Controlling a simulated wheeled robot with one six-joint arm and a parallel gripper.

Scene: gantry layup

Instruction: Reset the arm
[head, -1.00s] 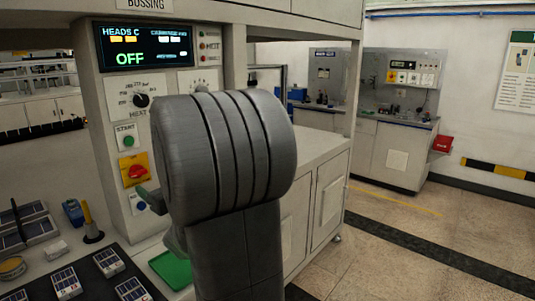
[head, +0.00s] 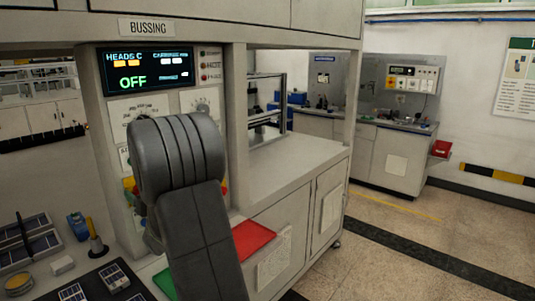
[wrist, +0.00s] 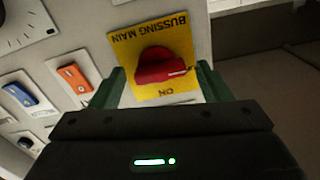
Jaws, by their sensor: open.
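The red rotary switch (wrist: 162,66) sits on a yellow plate (wrist: 125,45) lettered BUSSING MAIN and ON, upside down in the wrist view. My gripper (wrist: 160,75) is open, with its green fingers apart on either side of the plate in that view. Nothing is held between them. I cannot tell whether the fingers touch the plate. In the head view my arm covers most of the switch and my gripper. The panel display (head: 147,72) above reads OFF.
An orange rocker (wrist: 75,78) and a blue one (wrist: 22,93) are beside the switch. A red tray (head: 252,238) and a green tray (head: 164,284) lie at the cabinet front. A blue bottle (head: 78,226) and solar cells (head: 115,277) are at lower left. Floor at right is clear.

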